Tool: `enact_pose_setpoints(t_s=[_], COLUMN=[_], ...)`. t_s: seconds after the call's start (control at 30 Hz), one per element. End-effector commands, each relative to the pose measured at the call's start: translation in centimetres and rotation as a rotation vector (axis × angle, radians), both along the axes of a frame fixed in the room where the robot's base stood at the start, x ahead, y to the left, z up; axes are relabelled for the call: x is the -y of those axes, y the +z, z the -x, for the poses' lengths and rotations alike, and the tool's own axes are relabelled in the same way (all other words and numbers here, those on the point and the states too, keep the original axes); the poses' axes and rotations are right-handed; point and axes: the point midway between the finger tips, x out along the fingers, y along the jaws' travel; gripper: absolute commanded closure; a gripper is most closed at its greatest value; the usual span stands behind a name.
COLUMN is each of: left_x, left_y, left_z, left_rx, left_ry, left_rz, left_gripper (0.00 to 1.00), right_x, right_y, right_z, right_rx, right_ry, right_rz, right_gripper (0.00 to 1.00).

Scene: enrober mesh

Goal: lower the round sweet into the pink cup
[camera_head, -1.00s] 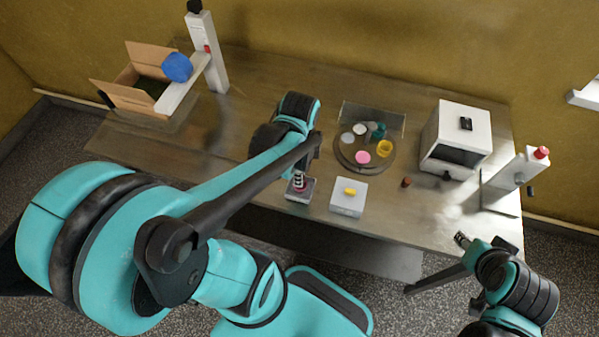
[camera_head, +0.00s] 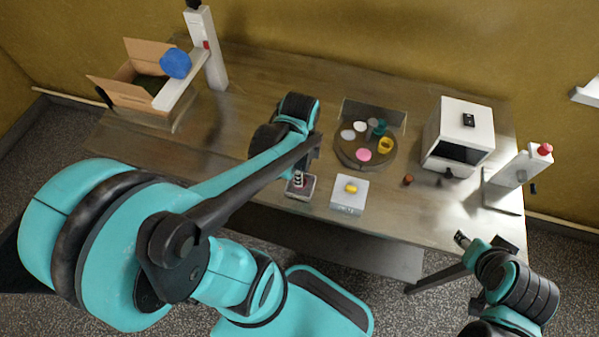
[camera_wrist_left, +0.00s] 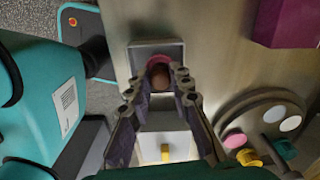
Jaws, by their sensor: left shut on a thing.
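The round sweet (camera_wrist_left: 160,76) is a brown ball held between the fingertips of my left gripper (camera_wrist_left: 160,88), which is shut on it. The pink cup (camera_wrist_left: 157,60) shows as a magenta rim just beyond the sweet, on a small grey square stand (camera_wrist_left: 142,52). The sweet overlaps the cup in this view; I cannot tell whether it touches the cup's bottom. In the head view the left gripper (camera_head: 298,180) points down over the stand (camera_head: 300,193), and sweet and cup are too small to separate. My right gripper (camera_head: 462,239) is away at the lower right, its jaws unclear.
A white block with a yellow piece (camera_head: 348,204) stands just right of the stand. Behind it is a round turntable (camera_head: 350,162) with coloured discs and cups. A white box machine (camera_head: 458,135) stands farther right. A small brown piece (camera_head: 408,180) lies between. An open carton (camera_head: 120,92) is at the left.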

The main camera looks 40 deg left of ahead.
Motion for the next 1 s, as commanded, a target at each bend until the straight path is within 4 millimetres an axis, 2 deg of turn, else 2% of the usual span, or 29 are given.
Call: enact_pose_setpoints(t_s=[0.93,0.97,1.0], left_x=[0.0,0.0,0.0], left_y=[-1.1,-1.1,-1.1], left_z=[0.0,0.0,0.0], left_rx=[0.0,0.0,0.0], left_ry=[0.0,0.0,0.0], left_rz=[0.0,0.0,0.0], left_gripper=[0.94,0.72,0.61], right_x=[0.0,0.0,0.0], right_y=[-0.9,-0.9,-0.9], right_z=[0.0,0.0,0.0], right_rx=[0.0,0.0,0.0], right_ry=[0.0,0.0,0.0], right_rz=[0.0,0.0,0.0], right_gripper=[0.6,0.6,0.6])
